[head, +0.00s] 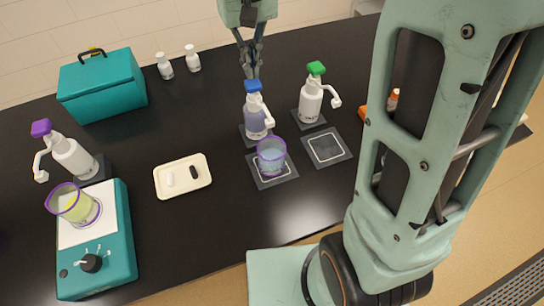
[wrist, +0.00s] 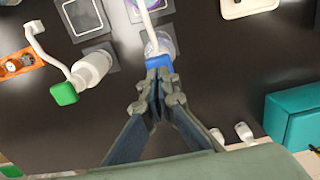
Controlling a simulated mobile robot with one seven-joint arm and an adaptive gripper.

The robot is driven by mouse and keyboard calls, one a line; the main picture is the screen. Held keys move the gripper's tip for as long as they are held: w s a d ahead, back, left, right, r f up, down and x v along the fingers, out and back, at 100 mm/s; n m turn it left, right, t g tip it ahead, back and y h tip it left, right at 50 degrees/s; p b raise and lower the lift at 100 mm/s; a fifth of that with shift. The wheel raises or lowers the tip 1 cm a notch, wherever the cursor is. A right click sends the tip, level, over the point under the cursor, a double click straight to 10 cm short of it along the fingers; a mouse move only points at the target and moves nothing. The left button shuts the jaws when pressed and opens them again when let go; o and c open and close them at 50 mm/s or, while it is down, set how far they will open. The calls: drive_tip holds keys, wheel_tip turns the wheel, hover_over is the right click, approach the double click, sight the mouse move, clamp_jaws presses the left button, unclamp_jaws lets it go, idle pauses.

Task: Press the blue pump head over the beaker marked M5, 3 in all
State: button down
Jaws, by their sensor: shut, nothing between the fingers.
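The pump bottle with the blue head (head: 254,87) stands on a dark pad, its spout over a beaker (head: 271,155) with a purple rim and bluish liquid. That beaker stands on a framed dark mat (head: 271,180); no M5 marking is readable. My gripper (head: 252,74) is shut and empty, pointing down just above the blue head. In the wrist view the fingertips (wrist: 158,70) meet at the edge of the blue head (wrist: 158,61). I cannot tell whether they touch it.
A green-headed pump bottle (head: 310,100) stands close at right, by an empty framed mat (head: 327,147). A purple-headed bottle (head: 70,152) and a teal device (head: 105,250) bearing a yellow-liquid beaker (head: 75,204) are at left. A cream tray (head: 183,189) and teal box (head: 103,90) also stand there.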

sight(253, 83)
drive_tip(key=shift+f, duration=0.15)
drive_tip(key=shift+f+b, duration=1.1)
drive_tip(key=shift+f, duration=0.45)
drive_tip(key=shift+r, duration=0.1)
drive_tip(key=shift+r+p, duration=1.45)
drive_tip(key=shift+r, duration=0.1)
drive_tip(key=shift+f, duration=0.1)
